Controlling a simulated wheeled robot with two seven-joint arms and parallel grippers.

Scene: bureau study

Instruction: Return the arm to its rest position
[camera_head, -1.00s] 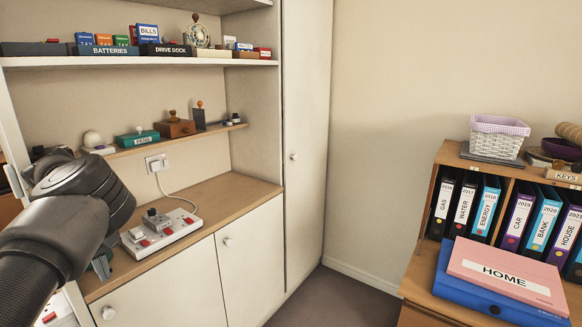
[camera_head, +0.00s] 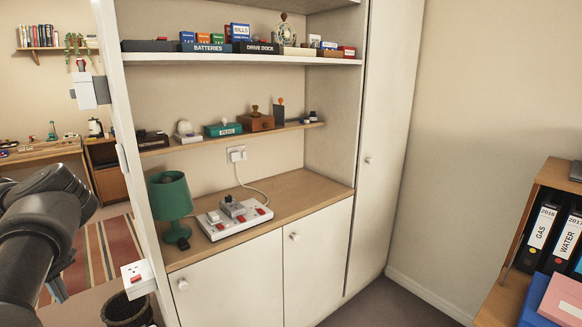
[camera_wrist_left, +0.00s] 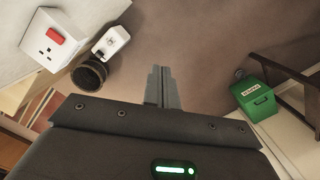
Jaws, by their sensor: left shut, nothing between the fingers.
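My left arm (camera_head: 38,225) comes in at the left edge of the head view. The left gripper (camera_head: 57,290) points down beneath the wrist, mostly hidden by it, left of the white cabinet end. In the left wrist view the gripper (camera_wrist_left: 162,86) is shut, its fingers together with nothing between them. The fingers point over the bare floor and touch nothing visible. My right gripper is not in view.
A white socket box (camera_head: 138,276) juts from the cabinet end close to the arm. A dark basket (camera_head: 128,310) stands below it. A green lamp (camera_head: 171,196) and a power strip (camera_head: 232,216) stand on the worktop. The wrist view shows a green box (camera_wrist_left: 255,99).

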